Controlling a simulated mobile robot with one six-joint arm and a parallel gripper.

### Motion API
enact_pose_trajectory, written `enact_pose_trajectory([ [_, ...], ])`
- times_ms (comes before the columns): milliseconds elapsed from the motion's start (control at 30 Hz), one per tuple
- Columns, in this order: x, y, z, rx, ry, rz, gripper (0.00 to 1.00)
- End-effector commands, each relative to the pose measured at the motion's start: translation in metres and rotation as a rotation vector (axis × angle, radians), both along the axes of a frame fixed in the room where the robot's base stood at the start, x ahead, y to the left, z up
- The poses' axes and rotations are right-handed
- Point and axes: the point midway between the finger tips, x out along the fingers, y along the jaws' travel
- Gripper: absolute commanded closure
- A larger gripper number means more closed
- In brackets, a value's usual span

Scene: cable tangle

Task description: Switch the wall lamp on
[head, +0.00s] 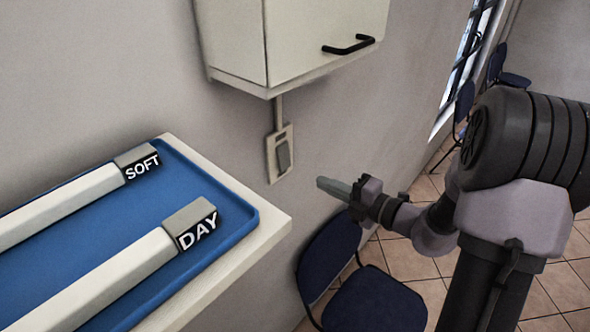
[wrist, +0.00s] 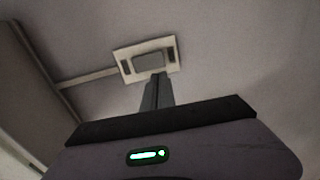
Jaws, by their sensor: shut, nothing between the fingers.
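A wall switch (head: 282,155) with a grey rocker in a pale plate is on the wall below a cabinet in the head view. In the wrist view the switch (wrist: 149,60) is just beyond my fingertips. My gripper (head: 320,183) is shut and empty, its fingers pointing toward the wall, a little right of and below the switch. In the wrist view my gripper (wrist: 157,76) overlaps the lower edge of the switch plate. I cannot tell whether the fingertips touch it. No lamp is in view.
A pale cabinet (head: 300,35) with a black handle hangs above the switch. A shelf (head: 272,222) holds a blue tray (head: 240,232) with two bars labelled SOFT and DAY at left. A blue chair (head: 372,300) stands below my gripper. A conduit (head: 278,112) runs from cabinet to switch.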

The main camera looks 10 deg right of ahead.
Motion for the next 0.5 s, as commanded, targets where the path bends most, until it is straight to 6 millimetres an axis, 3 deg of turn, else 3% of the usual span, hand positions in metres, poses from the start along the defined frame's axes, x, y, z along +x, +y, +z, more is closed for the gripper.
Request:
enact_pose_trajectory([
  [300,0.055,0.042,-0.008,-0.002,0.000,0.004,1.00],
  [500,0.076,0.056,-0.011,0.000,0.001,0.001,1.00],
])
